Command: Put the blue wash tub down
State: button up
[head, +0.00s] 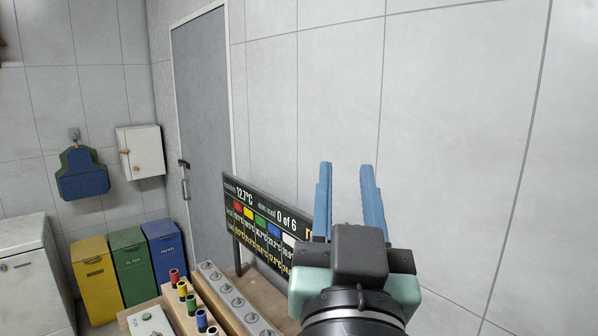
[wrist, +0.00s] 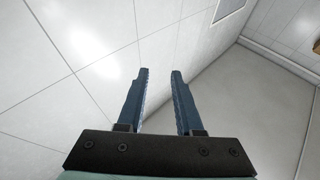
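My gripper (head: 346,167) points up in front of the tiled wall in the head view. Its two blue fingers stand apart with nothing between them. The wrist view also shows my gripper (wrist: 160,72) open and empty, with bare wall and ceiling beyond. No blue wash tub can be made out for certain. A blue object with a dark green edge (head: 83,176) hangs from a grey hook (head: 74,134) on the left wall, well away from my gripper. I cannot tell whether it is the tub.
Yellow (head: 97,279), green (head: 133,264) and blue (head: 166,249) bins stand along the left wall. A white cabinet (head: 30,275) is at far left. A display board (head: 268,228) and a rack with coloured cylinders (head: 191,304) are left of my gripper. A grey door (head: 205,130) is behind.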

jog(key=s+a+r+n+t+y, duration=0.2)
jog(key=s+a+r+t, duration=0.3)
jog(key=s+r, duration=0.3)
notch_tip(320, 180, up, 4)
